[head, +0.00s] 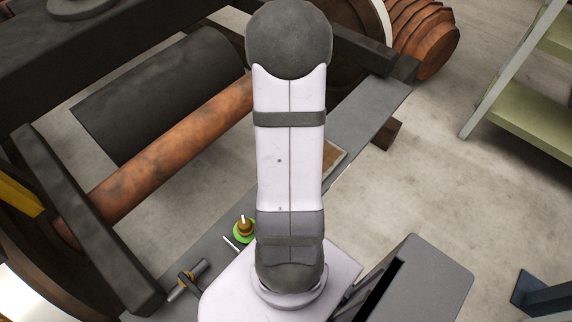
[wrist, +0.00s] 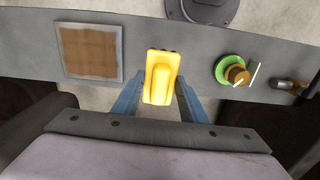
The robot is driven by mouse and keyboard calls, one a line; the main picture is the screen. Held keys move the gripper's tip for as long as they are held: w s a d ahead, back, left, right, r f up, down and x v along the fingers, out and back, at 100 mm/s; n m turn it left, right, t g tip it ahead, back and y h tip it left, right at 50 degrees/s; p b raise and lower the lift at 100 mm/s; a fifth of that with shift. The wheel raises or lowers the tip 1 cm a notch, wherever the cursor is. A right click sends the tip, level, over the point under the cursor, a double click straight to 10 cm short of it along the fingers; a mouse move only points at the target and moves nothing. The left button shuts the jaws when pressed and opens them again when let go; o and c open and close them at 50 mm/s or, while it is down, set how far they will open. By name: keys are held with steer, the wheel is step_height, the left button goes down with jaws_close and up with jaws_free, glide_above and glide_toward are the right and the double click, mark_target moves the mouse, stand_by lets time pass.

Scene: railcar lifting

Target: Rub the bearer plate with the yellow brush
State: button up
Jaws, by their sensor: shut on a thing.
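The yellow brush (wrist: 158,75) is between the two blue fingers of my gripper (wrist: 160,92) in the wrist view. My gripper is shut on it. The brush's underside is hidden. A square brown plate in a pale frame, which looks like the bearer plate (wrist: 90,50), lies on the grey beam to the left of the brush, with a gap between them in the picture. In the head view only a corner of this plate (head: 334,160) shows beside my arm. My arm hides my gripper and the brush there.
A green disc with a brass knob (wrist: 236,72) and a grey cylindrical tool (head: 187,279) are on the grey beam (head: 372,122). A wheelset with a rusty axle (head: 165,155) stands at left. A green shelf (head: 535,110) stands at right, with open floor before it.

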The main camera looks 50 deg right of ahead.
steer(key=shift+s+d+r+p, duration=0.15)
steer(key=shift+s+r+p, duration=0.05)
steer(key=shift+r+p, duration=0.15)
steer(key=s+p, duration=0.2)
steer(key=s+m+p, duration=0.1)
steer(key=shift+s+r+p, duration=0.25)
steer(key=shift+p, duration=0.1)
steer(key=w+d+f+n+p, duration=0.1)
steer(key=d+p, duration=0.2)
steer(key=d, duration=0.7)
steer(key=shift+w+f, duration=0.3)
steer(key=shift+f, duration=0.1)
